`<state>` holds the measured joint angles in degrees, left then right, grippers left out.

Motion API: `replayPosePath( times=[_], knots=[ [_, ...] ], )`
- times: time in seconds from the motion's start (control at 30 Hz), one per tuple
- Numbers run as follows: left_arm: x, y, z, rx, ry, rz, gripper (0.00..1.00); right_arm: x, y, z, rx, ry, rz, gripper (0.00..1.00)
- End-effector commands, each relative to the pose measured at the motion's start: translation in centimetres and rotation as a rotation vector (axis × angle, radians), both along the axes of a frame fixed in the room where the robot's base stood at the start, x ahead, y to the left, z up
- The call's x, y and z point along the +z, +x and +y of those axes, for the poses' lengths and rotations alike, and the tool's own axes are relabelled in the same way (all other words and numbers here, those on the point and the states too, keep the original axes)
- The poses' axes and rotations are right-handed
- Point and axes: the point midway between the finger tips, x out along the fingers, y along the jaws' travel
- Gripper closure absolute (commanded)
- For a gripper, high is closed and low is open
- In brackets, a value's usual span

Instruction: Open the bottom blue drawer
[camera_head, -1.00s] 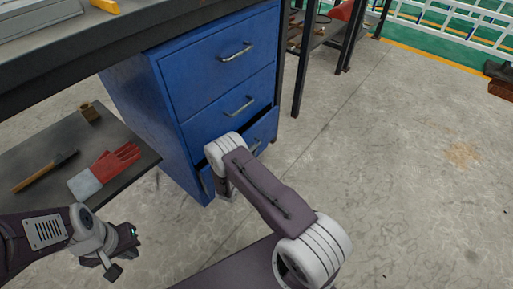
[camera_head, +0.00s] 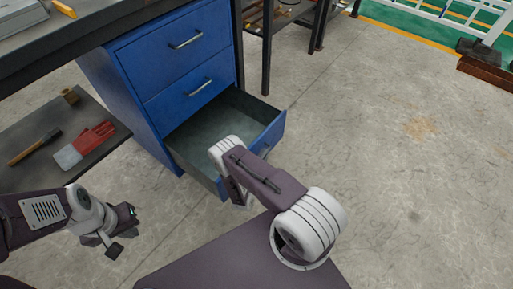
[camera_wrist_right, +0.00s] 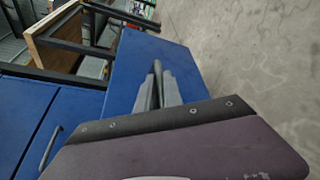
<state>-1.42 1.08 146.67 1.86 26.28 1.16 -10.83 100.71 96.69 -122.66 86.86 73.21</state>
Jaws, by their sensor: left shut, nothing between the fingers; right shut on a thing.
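The bottom blue drawer (camera_head: 268,136) of the blue cabinet stands well out in the head view, its grey empty inside visible. In the right wrist view its blue front (camera_wrist_right: 130,65) fills the middle. My right gripper (camera_wrist_right: 158,80) is shut on the drawer's handle in front of that blue face. In the head view my right arm hides this gripper and most of the handle. The two drawers above, with metal handles (camera_head: 186,39), are shut. My left gripper (camera_head: 124,234) is shut and empty, low at the left, away from the cabinet.
A low dark shelf (camera_head: 100,150) left of the cabinet holds a hammer (camera_head: 35,147), a red and grey glove (camera_head: 85,144) and a small brass-coloured object (camera_head: 69,96). The dark workbench (camera_head: 85,30) lies above the cabinet. The concrete floor (camera_head: 370,150) to the right is clear.

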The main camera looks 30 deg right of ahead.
Motion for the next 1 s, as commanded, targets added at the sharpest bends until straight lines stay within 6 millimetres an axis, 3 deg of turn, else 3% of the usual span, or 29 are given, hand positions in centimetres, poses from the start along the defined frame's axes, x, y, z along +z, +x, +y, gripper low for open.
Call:
replayPosePath(
  times=[0.2,0.57,0.6,0.63,1.0],
  knots=[
    [0.8,0.0,0.0,0.0,0.0,0.0,1.0,0.01,-1.16,-0.45,0.001,0.0,0.002,1.0],
    [0.77,-0.01,-0.01,0.0,0.0,0.0,1.0,-0.07,-1.25,-0.5,0.001,0.0,0.001,1.0],
    [0.77,-0.01,-0.01,0.0,0.0,0.0,1.0,-0.07,-1.25,-0.5,0.001,0.0,0.001,0.86],
    [0.77,-0.01,-0.01,0.0,0.0,0.0,1.0,-0.08,-1.25,-0.49,0.001,0.0,0.001,0.8],
    [1.08,-0.01,0.0,0.0,0.0,0.0,1.0,0.16,-1.41,-0.21,0.002,0.0,0.001,0.8]
  ],
)
